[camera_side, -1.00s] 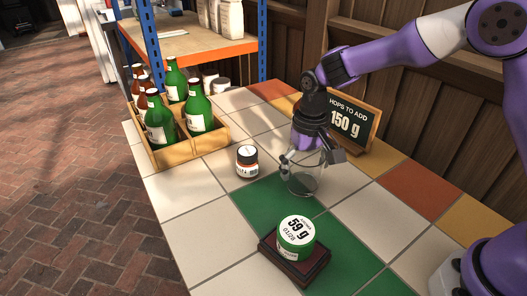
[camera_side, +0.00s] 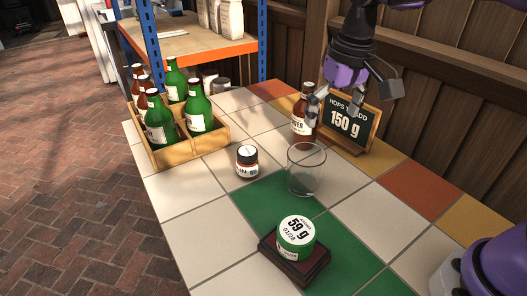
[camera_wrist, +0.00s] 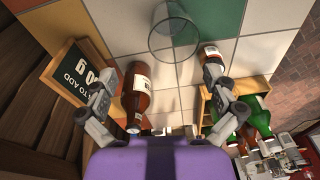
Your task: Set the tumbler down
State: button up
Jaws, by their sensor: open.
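The clear glass tumbler (camera_side: 306,170) stands upright and empty-looking on the tiled table, at the back edge of the green tiles. It also shows at the top of the wrist view (camera_wrist: 174,34). My gripper (camera_side: 342,96) is open and holds nothing. It is raised above and behind the tumbler, apart from it. In the wrist view the two fingers (camera_wrist: 168,88) are spread wide, and the tumbler lies beyond their tips.
A brown bottle (camera_side: 302,119) stands behind the tumbler, beside the chalkboard sign (camera_side: 350,122) reading 150 g. A small brown jar (camera_side: 246,162) is left of the tumbler. A green tin (camera_side: 296,238) marked 59 g sits on a dark base in front. A wooden crate (camera_side: 178,154) holds several bottles.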

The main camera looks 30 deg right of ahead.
jog(key=s+d+n+t, duration=0.1)
jog(key=s+d+t, duration=0.3)
jog(key=s, duration=0.8)
jog(key=shift+s+r+n, duration=0.3)
jog(key=shift+r, duration=0.1)
